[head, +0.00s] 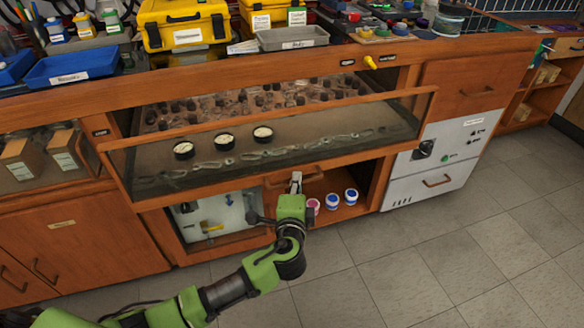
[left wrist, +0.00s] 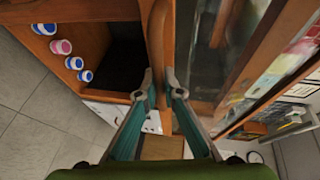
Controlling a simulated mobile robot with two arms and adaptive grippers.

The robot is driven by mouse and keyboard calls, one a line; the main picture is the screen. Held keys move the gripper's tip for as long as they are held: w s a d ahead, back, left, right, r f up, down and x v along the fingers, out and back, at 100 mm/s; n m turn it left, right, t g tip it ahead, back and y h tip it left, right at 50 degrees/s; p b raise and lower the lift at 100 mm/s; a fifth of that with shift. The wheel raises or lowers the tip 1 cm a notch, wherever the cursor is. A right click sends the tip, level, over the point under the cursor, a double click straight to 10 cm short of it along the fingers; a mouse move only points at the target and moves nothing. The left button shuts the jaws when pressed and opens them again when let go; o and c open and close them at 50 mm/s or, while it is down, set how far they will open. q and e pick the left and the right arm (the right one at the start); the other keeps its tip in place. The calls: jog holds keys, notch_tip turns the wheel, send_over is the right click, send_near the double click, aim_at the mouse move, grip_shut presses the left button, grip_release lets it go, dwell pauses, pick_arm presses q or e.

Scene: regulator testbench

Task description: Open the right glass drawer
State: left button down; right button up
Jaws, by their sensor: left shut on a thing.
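The right glass drawer (head: 290,158) has a wooden frame and a glass front. It stands pulled out from the bench in the head view, with gauges and small dark fittings showing inside. My left gripper (head: 296,182) is at the wooden handle under the middle of its front. In the left wrist view, my left gripper's fingertips (left wrist: 160,84) are on either side of the wooden handle (left wrist: 159,45), shut on it. My right gripper is in neither view.
Below the drawer is an open shelf with several small white jars (head: 333,200). A left glass compartment (head: 45,160) holds cardboard boxes. A grey cabinet (head: 435,160) stands at the right. Yellow cases (head: 185,22) and trays crowd the bench top. The tiled floor (head: 430,260) in front is clear.

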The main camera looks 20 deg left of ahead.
pick_arm(q)
jog(key=s+d+p, duration=0.1)
jog(key=s+d, duration=0.4)
jog(key=s, duration=0.2)
jog(key=shift+s, duration=0.3)
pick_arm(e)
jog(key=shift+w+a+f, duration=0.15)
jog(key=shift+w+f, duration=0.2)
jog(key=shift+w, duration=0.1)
pick_arm(q)
jog(key=c, duration=2.2)
grip_release()
jog(key=shift+o, duration=0.2)
jog(key=v, duration=1.2)
